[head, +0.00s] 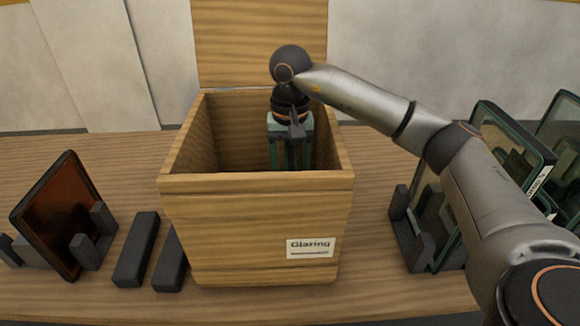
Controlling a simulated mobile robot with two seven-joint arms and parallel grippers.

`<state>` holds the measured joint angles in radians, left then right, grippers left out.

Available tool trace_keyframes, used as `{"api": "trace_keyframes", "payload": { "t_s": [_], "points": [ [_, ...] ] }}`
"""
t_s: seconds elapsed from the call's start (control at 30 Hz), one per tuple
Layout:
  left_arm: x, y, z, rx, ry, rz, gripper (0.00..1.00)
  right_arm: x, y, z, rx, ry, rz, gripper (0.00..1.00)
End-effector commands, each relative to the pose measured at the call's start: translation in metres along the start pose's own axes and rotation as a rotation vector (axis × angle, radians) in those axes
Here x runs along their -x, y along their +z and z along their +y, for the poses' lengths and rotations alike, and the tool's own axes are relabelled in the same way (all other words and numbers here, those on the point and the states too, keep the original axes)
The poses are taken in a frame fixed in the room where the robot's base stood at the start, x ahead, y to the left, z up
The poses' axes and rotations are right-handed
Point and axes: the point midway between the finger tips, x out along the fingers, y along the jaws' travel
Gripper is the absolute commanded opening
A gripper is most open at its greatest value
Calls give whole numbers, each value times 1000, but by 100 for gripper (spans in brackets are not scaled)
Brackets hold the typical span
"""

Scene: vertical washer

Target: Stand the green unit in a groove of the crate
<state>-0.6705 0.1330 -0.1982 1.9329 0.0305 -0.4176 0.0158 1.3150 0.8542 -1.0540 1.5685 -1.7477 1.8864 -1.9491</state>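The wooden crate (250,240) stands in the middle of the table with its top open and a "Glazing" label on its front. My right arm reaches in from the right, and its gripper (291,150) points down inside the crate's back right part. Teal-green upright parts show around the gripper. I cannot tell whether they are the green unit or parts of the gripper. The fingertips and the crate's grooves are hidden by the front wall. Green-edged glass units (515,150) stand at the right, partly behind my arm. My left gripper is not in view.
A tall wooden panel (260,42) rises behind the crate. At the left, an orange-brown pane (62,215) leans in a dark holder (92,240). Two dark bars (137,250) lie left of the crate. A dark slotted holder (411,235) stands at the right.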

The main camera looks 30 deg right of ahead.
Motion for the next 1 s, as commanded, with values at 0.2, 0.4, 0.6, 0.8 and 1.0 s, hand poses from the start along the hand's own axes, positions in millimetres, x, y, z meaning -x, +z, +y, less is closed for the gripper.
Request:
{"api": "trace_keyframes", "payload": {
  "t_s": [0.2, 0.4, 0.6, 0.8, 1.0],
  "points": [
    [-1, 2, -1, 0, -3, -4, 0, 6, 0, 0, 0, 2, -1, 60],
    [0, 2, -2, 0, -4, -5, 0, 44, 0, -1, 0, -3, 2, 60],
    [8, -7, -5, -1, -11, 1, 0, 92, 0, 0, -1, -1, 4, 60],
    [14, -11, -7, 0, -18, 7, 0, 118, 0, 0, 0, 0, 2, 60],
    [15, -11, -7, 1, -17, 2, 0, 125, 0, 0, -1, 0, 0, 60]
  ]
}}
